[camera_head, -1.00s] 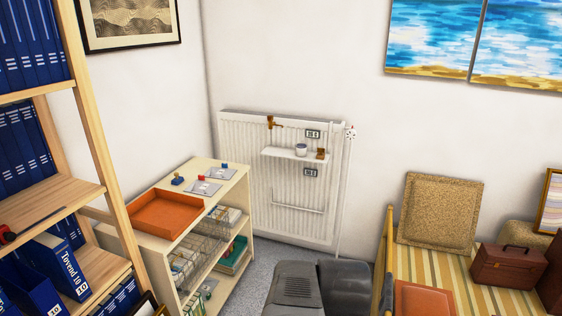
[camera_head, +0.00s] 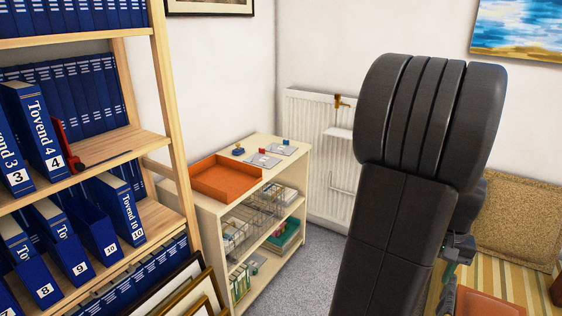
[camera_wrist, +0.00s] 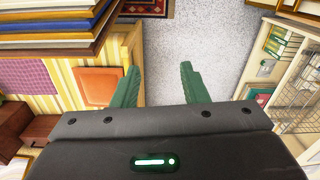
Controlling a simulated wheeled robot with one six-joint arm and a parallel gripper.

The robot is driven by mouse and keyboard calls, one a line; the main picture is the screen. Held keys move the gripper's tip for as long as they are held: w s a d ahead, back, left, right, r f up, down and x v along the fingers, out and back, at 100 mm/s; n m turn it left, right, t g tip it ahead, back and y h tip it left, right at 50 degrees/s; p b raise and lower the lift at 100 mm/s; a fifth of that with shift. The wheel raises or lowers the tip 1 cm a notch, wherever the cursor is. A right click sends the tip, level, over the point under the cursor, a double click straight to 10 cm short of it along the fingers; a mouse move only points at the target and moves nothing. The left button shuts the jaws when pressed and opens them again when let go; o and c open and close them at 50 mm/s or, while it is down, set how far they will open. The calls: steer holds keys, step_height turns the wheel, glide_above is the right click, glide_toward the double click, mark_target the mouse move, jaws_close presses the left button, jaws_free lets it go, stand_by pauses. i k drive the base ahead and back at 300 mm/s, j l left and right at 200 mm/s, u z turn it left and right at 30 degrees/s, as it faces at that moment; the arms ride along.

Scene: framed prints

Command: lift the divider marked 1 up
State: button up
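I see no divider marked 1 in either view. Upright blue binders with number labels stand on the wooden shelf unit (camera_head: 165,95) at the left of the head view. I can read a binder marked 4 (camera_head: 37,125), one marked 9 (camera_head: 62,240) and one marked 10 (camera_head: 122,210). My gripper (camera_wrist: 158,70) has two green fingers standing apart, with nothing between them but floor behind. In the head view my dark arm hides most of the gripper, and it is far to the right of the binders.
A low shelf (camera_head: 210,204) holds an orange tray (camera_head: 226,178) and wire baskets. Framed prints (camera_head: 185,290) lean at the bottom of the head view. A striped bench (camera_head: 490,272) with a speckled cushion (camera_head: 518,220) is at the right. Grey floor (camera_head: 318,260) is open between.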

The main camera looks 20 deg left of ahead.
mark_target(260, 159)
steer(key=u, duration=0.5)
steer(key=i+u, duration=0.15)
steer(key=u, duration=0.3)
steer(key=l+u, duration=0.1)
steer(key=u, duration=0.4)
steer(key=i+l+u, duration=0.45)
steer(key=l, duration=0.15)
steer(key=i+l+u, duration=0.1)
steer(key=l+u, duration=0.15)
steer(key=i+l+u, duration=0.1)
steer(key=l+u, duration=0.15)
steer(key=l, duration=0.2)
steer(key=i+l+u, duration=0.2)
steer(key=l, duration=0.2)
steer(key=l+u, duration=0.25)
steer(key=l, duration=0.15)
steer(key=i+l, duration=0.1)
steer(key=l, duration=1)
steer(key=i+l, duration=0.1)
steer(key=l, duration=1)
steer(key=u, duration=0.05)
